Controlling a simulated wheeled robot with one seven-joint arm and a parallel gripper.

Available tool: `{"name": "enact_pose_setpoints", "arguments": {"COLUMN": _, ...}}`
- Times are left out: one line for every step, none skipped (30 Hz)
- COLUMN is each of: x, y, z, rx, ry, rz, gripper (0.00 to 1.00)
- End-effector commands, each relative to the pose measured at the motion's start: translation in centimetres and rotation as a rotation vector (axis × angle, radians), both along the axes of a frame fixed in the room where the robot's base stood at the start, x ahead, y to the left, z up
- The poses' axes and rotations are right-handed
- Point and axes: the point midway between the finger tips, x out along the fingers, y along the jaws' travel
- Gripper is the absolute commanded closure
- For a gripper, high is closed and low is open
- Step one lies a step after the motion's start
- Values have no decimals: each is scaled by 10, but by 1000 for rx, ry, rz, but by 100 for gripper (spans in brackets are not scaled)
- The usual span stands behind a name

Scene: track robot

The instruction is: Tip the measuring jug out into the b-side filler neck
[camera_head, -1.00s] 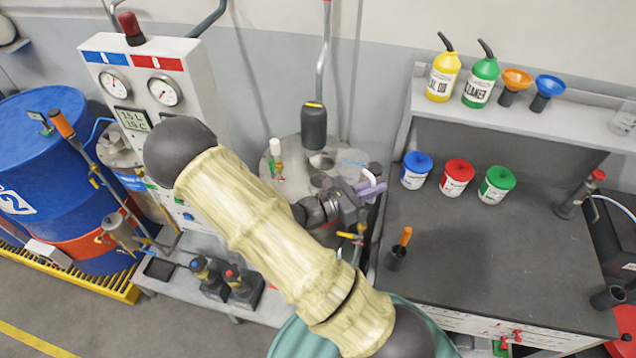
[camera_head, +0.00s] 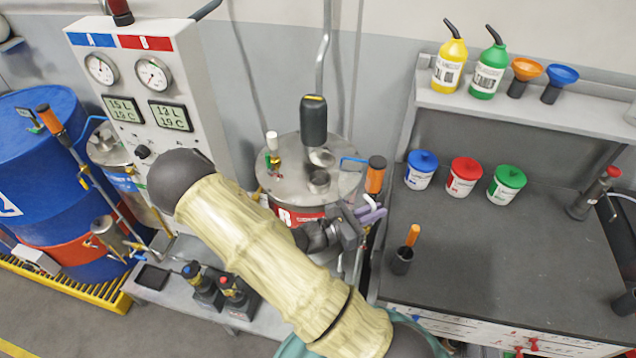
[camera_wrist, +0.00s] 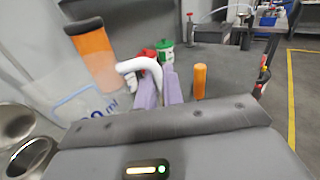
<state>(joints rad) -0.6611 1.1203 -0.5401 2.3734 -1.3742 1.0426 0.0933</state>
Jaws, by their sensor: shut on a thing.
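My gripper (camera_head: 372,214) is shut on the white handle (camera_wrist: 140,66) of the measuring jug, with purple fingers on either side of it. The jug (camera_wrist: 85,102) is clear with blue markings and shows left of the fingers in the wrist view. In the head view its body is hard to make out behind my arm and gripper. The tank with a red B label (camera_head: 290,217) has a round steel lid (camera_head: 290,180). An open neck (camera_head: 319,180) stands on this lid, left of and beyond my gripper. Two metal rims (camera_wrist: 28,157) show at the wrist view's left edge, beside the jug. The jug's contents cannot be told.
A black cylinder (camera_head: 314,120) stands on the lid. An orange-handled part (camera_head: 376,174) is close beyond my gripper. The gauge cabinet (camera_head: 135,80) is left. The dark bench (camera_head: 470,250) at right holds coloured tubs (camera_head: 464,177) and has clear space.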

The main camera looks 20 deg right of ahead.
Motion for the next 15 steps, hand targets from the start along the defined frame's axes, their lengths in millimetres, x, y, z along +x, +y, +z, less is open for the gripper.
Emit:
{"name": "enact_pose_setpoints", "arguments": {"x": 0, "y": 0, "z": -10, "rx": 0, "ry": -4, "rz": 0, "gripper": 100}}
{"name": "enact_pose_setpoints", "arguments": {"x": 0, "y": 0, "z": -14, "rx": 2, "ry": -6, "rz": 0, "gripper": 100}}
{"name": "enact_pose_setpoints", "arguments": {"x": -1, "y": 0, "z": -18, "rx": 3, "ry": -9, "rz": 0, "gripper": 100}}
{"name": "enact_pose_setpoints", "arguments": {"x": -1, "y": 0, "z": -22, "rx": 3, "ry": -11, "rz": 0, "gripper": 100}}
{"name": "enact_pose_setpoints", "arguments": {"x": -1, "y": 0, "z": -25, "rx": 4, "ry": -14, "rz": 0, "gripper": 100}}
{"name": "enact_pose_setpoints", "arguments": {"x": -1, "y": 0, "z": -29, "rx": 6, "ry": -18, "rz": 0, "gripper": 100}}
{"name": "enact_pose_setpoints", "arguments": {"x": -1, "y": 0, "z": -33, "rx": 6, "ry": -21, "rz": 1, "gripper": 100}}
{"name": "enact_pose_setpoints", "arguments": {"x": -2, "y": 0, "z": -36, "rx": 7, "ry": -23, "rz": 1, "gripper": 100}}
{"name": "enact_pose_setpoints", "arguments": {"x": -2, "y": -1, "z": -41, "rx": 8, "ry": -26, "rz": 1, "gripper": 100}}
{"name": "enact_pose_setpoints", "arguments": {"x": -2, "y": -1, "z": -44, "rx": 8, "ry": -28, "rz": 1, "gripper": 100}}
{"name": "enact_pose_setpoints", "arguments": {"x": -2, "y": -1, "z": -47, "rx": 9, "ry": -30, "rz": 1, "gripper": 100}}
{"name": "enact_pose_setpoints", "arguments": {"x": -2, "y": -1, "z": -52, "rx": 9, "ry": -34, "rz": 1, "gripper": 100}}
{"name": "enact_pose_setpoints", "arguments": {"x": -2, "y": -1, "z": -55, "rx": 11, "ry": -37, "rz": 1, "gripper": 100}}
{"name": "enact_pose_setpoints", "arguments": {"x": -3, "y": -1, "z": -58, "rx": 11, "ry": -40, "rz": 1, "gripper": 100}}
{"name": "enact_pose_setpoints", "arguments": {"x": -3, "y": -1, "z": -63, "rx": 12, "ry": -43, "rz": 1, "gripper": 100}}
